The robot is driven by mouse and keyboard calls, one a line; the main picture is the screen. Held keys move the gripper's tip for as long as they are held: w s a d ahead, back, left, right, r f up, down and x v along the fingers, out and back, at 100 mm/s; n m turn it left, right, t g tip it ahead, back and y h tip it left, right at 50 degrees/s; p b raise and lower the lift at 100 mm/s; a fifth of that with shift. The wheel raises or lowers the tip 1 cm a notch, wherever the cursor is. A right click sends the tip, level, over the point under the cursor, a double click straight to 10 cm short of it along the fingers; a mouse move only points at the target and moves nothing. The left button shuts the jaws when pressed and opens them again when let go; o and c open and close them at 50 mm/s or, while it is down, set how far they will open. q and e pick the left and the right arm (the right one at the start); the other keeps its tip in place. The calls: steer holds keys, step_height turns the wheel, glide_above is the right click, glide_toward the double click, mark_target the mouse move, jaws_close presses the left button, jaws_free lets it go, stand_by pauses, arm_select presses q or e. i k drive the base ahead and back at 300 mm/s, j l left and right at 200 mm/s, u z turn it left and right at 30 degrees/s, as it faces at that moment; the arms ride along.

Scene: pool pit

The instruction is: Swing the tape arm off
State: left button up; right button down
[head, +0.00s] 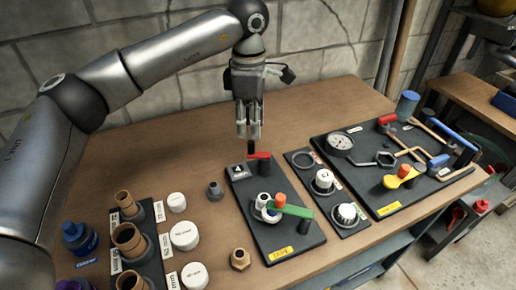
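A dark board (258,232) lies on the wooden bench with a yellow label (282,253) on its front edge, too small to read surely. On it a green arm (292,210) reaches from a dark post (305,226) towards a white ring-like fitting (265,200). A red arm (260,156) tops another post at the board's back, with a black upright knob (251,147) at its left end. I cannot tell which is the tape arm. My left gripper (248,136) points down just above the black knob. Its fingers look slightly apart; contact is unclear. My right gripper is out of view.
Brown fittings (129,240), white caps (184,236) and a blue bottle (79,238) stand at left. The bench behind the board is clear.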

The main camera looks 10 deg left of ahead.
mark_target(272, 213)
steer(key=k+l, duration=0.15)
steer(key=k, duration=0.35)
steer(key=k+l, duration=0.15)
steer(key=k, duration=0.35)
steer(key=k+l, duration=0.15)
steer(key=k, duration=0.3)
